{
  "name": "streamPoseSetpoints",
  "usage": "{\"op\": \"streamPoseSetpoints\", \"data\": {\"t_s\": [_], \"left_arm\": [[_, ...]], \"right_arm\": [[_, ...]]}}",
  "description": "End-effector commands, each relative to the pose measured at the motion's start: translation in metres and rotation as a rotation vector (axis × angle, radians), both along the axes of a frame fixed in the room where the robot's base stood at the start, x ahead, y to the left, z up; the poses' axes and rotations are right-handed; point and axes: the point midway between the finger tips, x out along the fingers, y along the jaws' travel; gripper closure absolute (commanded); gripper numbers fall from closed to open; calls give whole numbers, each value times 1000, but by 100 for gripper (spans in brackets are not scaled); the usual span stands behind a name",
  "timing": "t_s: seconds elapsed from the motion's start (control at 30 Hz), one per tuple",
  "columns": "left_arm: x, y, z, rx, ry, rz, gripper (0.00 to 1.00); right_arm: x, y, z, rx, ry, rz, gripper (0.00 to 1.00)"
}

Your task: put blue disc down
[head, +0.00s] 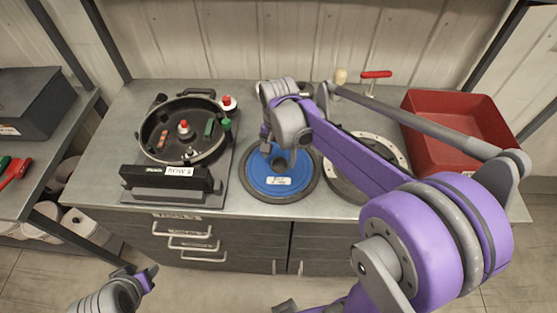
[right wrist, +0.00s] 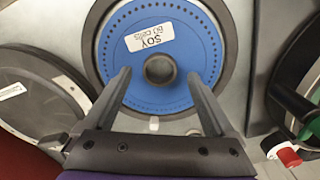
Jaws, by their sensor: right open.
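The blue disc (head: 262,180) lies flat on the workbench inside a dark ring, with a white label facing up. In the right wrist view the disc (right wrist: 190,30) shows its label, a ring of small holes and a dark centre hub. My right gripper (right wrist: 160,75) is open, its two fingers on either side of the hub and apart from it. In the head view the right gripper (head: 270,140) is over the back part of the disc, partly hidden by its own wrist. My left gripper (head: 146,277) is low at the bottom left, away from the bench; its jaws are unclear.
A black round seed meter housing (head: 150,130) with a red knob stands left of the disc, behind a block labelled ROW. A grey-rimmed disc (head: 392,144) lies to the right, partly under my arm. A red bin (head: 455,105) stands at the right end.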

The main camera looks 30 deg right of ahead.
Motion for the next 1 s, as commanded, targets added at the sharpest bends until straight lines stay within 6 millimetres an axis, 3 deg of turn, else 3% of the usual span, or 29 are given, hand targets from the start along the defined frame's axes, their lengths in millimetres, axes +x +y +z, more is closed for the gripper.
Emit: {"op": "streamPoseSetpoints", "data": {"t_s": [0.2,0.5,0.67,1.0], "left_arm": [[3,0,7,0,-6,0,51],[4,0,9,0,-8,0,51],[4,0,9,0,-8,0,51],[4,0,9,0,-8,0,51]], "right_arm": [[0,0,51,0,-1,0,10],[-1,0,87,0,-3,4,10],[-20,11,84,-12,-63,121,10],[-106,52,33,-149,-362,706,10]]}}
